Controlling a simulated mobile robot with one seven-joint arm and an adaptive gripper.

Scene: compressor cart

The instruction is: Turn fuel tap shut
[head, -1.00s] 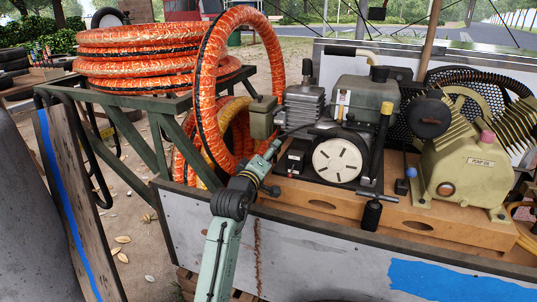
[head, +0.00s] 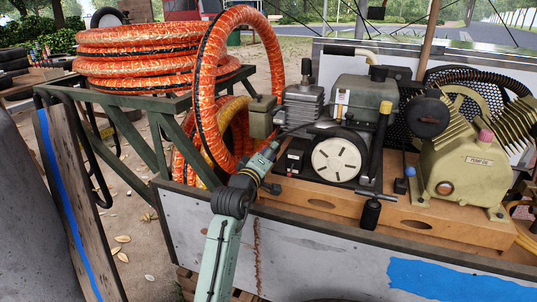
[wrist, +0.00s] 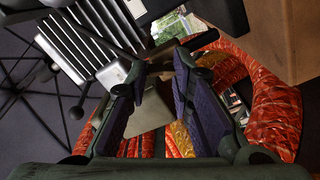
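The engine (head: 338,160) with a white round recoil cover and a grey fuel tank (head: 362,97) sits on the cart's wooden base. I cannot make out the fuel tap for certain in either view. My gripper (head: 277,146) is at the engine's left side, below the finned cylinder (head: 304,108) and an olive box (head: 262,118). In the wrist view my gripper (wrist: 161,62) has its two purple-padded fingers apart. The finned cylinder (wrist: 92,48) is to their left, and the olive box (wrist: 148,118) shows behind and between them. Small dark parts near the fingertips are unclear.
A large orange hose (head: 160,65) lies coiled on a green frame (head: 165,150) at left, with a loop just behind my gripper. An olive pump (head: 470,170) stands at right. The cart's side panel (head: 330,250) rises in front. Open ground lies left.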

